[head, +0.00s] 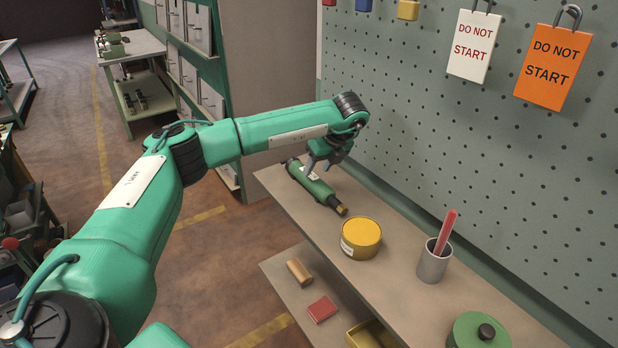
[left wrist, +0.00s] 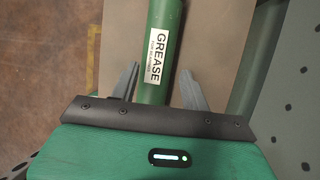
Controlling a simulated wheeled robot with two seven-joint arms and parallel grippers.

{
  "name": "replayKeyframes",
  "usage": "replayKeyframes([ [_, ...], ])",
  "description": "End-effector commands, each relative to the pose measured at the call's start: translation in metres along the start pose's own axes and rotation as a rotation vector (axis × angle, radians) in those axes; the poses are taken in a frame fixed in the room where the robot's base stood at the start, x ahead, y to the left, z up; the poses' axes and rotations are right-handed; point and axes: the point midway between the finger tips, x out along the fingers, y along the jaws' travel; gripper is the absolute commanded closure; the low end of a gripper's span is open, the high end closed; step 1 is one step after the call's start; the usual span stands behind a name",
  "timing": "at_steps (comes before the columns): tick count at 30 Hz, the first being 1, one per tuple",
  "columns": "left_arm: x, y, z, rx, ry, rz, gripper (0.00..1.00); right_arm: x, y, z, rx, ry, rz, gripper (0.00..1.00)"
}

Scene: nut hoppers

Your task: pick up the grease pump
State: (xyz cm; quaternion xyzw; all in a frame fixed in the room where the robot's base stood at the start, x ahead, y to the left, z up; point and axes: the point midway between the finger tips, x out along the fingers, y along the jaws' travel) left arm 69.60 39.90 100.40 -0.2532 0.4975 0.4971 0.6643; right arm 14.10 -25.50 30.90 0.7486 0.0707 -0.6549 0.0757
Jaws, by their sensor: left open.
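The grease pump (head: 314,184) is a green cylinder with dark ends and a brass-coloured tip. It lies on the upper shelf, near its far end. In the left wrist view the pump (left wrist: 155,100) shows a white label reading GREASE. My left gripper (head: 317,165) is over the pump's body, with its jaws open. In the left wrist view the fingers of the left gripper (left wrist: 158,80) stand on either side of the pump, with a gap on both sides. The pump's ends are outside the wrist view. My right gripper is not in view.
On the upper shelf (head: 400,283) stand a yellow tin (head: 361,238), a grey cup (head: 432,264) with a red stick, and a green lidded pot (head: 478,332). A pegboard wall (head: 450,130) rises behind. The lower shelf holds a wooden cylinder (head: 299,272) and a red block (head: 322,309).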

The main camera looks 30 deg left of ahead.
Motion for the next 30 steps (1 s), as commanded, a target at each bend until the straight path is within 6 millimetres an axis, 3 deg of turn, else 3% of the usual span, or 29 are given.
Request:
replayKeyframes([
  [13, 0.051, 0.002, 0.002, 0.000, 0.000, 0.002, 0.53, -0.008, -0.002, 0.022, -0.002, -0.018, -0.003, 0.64],
  [28, 0.056, 0.002, 0.002, 0.000, 0.000, 0.000, 0.53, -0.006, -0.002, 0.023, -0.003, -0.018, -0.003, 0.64],
  [30, 0.055, 0.002, 0.002, 0.000, 0.000, 0.000, 0.67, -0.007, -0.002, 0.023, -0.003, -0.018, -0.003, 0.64],
])
